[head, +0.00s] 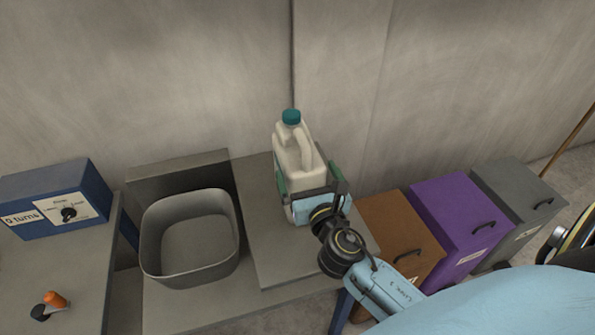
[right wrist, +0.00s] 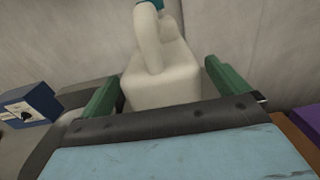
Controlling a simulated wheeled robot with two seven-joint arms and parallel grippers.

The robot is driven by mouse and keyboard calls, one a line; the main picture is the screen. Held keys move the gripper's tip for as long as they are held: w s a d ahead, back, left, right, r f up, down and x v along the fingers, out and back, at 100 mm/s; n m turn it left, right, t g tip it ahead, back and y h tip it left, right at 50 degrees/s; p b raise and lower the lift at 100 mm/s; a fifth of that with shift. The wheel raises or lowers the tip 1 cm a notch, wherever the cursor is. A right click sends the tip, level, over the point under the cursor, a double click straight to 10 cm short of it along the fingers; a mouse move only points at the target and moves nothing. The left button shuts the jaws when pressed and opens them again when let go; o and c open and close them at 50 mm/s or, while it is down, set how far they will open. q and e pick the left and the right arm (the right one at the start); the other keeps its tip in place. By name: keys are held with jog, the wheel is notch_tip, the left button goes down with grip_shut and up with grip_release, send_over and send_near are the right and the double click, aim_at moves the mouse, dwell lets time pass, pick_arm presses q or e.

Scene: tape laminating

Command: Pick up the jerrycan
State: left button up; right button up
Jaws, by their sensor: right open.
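The jerrycan (head: 297,150) is off-white with a teal cap and a side handle. It stands upright on the grey counter (head: 262,215) near the wall. My right gripper (head: 310,178) is at it, with one green finger on each side of the body. In the right wrist view the jerrycan (right wrist: 165,75) lies between the two open fingers, and a gap shows beside the right finger. Its lower part is hidden behind the gripper. My left gripper is not in view.
A grey basin (head: 148,250) stands left of the jerrycan. Further left is a table with a blue control box (head: 50,205) and a small orange-and-black object (head: 55,300). Brown (head: 385,215), purple (head: 455,205) and grey (head: 520,185) bins stand at the right.

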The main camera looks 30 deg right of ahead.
jog(key=x, duration=0.3)
jog(key=shift+w+d+f, duration=0.1)
jog(key=shift+w+f, duration=0.05)
jog(key=shift+w, duration=0.25)
jog(key=c, duration=1.9)
jog(key=shift+r, duration=0.2)
